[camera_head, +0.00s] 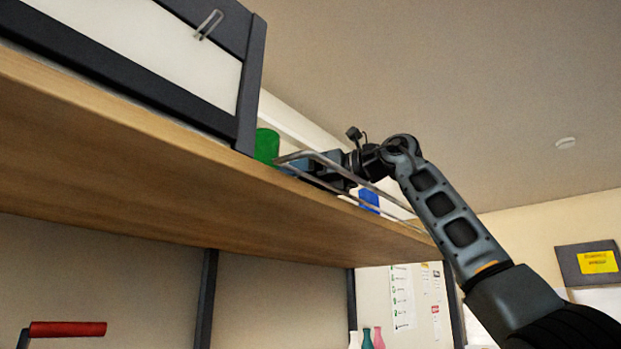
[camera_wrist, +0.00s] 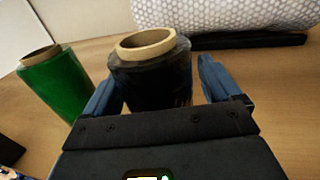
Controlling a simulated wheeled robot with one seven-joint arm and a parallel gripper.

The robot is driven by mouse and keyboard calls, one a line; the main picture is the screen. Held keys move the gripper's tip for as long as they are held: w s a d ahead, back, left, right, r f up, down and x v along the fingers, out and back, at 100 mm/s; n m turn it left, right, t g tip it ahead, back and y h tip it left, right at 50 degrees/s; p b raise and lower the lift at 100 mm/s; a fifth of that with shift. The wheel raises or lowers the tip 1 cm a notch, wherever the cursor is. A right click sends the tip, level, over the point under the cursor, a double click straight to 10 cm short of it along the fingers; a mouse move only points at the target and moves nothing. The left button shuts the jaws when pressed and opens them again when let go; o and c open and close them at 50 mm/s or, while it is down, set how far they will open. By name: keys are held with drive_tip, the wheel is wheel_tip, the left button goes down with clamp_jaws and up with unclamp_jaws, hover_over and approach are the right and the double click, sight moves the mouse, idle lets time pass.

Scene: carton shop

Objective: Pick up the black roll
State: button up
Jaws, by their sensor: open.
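The black roll (camera_wrist: 155,78) stands upright on the wooden shelf in the wrist view, with a tan cardboard core showing at its top. My gripper (camera_wrist: 155,90) is open, with one blue finger on each side of the roll. I cannot tell whether either finger touches it. The lower part of the roll is hidden behind the gripper body. In the head view my gripper (camera_head: 290,164) reaches over the shelf edge behind a metal rail, and the black roll cannot be made out there.
A green roll (camera_wrist: 57,88) stands left of the black roll; it also shows in the head view (camera_head: 266,145). A bubble-wrap roll (camera_wrist: 230,12) and a dark bar (camera_wrist: 245,40) lie behind. A metal rail (camera_head: 375,188) runs along the shelf edge (camera_head: 150,130). A dark-framed box (camera_head: 160,50) stands left.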

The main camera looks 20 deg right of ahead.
drive_tip(key=c, duration=1.2)
drive_tip(key=shift+c, duration=0.2)
drive_tip(key=shift+r, duration=0.15)
